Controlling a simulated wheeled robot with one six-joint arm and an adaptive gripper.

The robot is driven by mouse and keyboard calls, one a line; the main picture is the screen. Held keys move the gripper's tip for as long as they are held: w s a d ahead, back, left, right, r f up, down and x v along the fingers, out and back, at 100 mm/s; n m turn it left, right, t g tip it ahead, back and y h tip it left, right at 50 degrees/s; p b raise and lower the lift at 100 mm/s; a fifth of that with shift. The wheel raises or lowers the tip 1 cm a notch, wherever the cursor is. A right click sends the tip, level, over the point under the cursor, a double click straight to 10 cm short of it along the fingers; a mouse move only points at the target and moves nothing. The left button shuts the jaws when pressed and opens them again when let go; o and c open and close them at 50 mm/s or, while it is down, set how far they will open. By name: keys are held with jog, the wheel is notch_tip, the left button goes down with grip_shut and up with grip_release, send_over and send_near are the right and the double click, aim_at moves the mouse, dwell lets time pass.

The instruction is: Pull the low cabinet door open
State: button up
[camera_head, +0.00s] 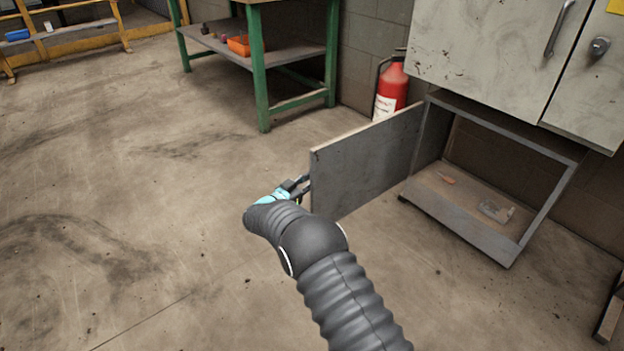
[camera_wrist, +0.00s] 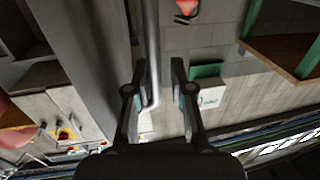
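The low cabinet (camera_head: 465,225) stands at the right in the head view, with its front open. Its grey door (camera_head: 365,165) is swung far out to the left, and the interior shows. My gripper (camera_head: 303,185) is at the door's free edge, partly hidden by my arm. In the wrist view the door (camera_wrist: 85,45) is a dark slab left of my gripper (camera_wrist: 158,75). A metal bar handle (camera_wrist: 151,45) runs down between the two fingers, closer to the left one. The fingers are apart, with a gap on the bar's right side. Contact with the bar is unclear.
A red fire extinguisher (camera_head: 391,88) stands behind the door by the wall. A green workbench (camera_head: 262,65) with an orange bin (camera_head: 239,46) is at the back. Wall cabinets (camera_head: 490,60) hang above the low cabinet. The floor at the left is clear.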

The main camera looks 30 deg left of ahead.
jog(key=s+a, duration=0.2)
jog(key=s, duration=0.9)
jog(key=shift+s, duration=0.35)
jog(key=shift+a, duration=0.1)
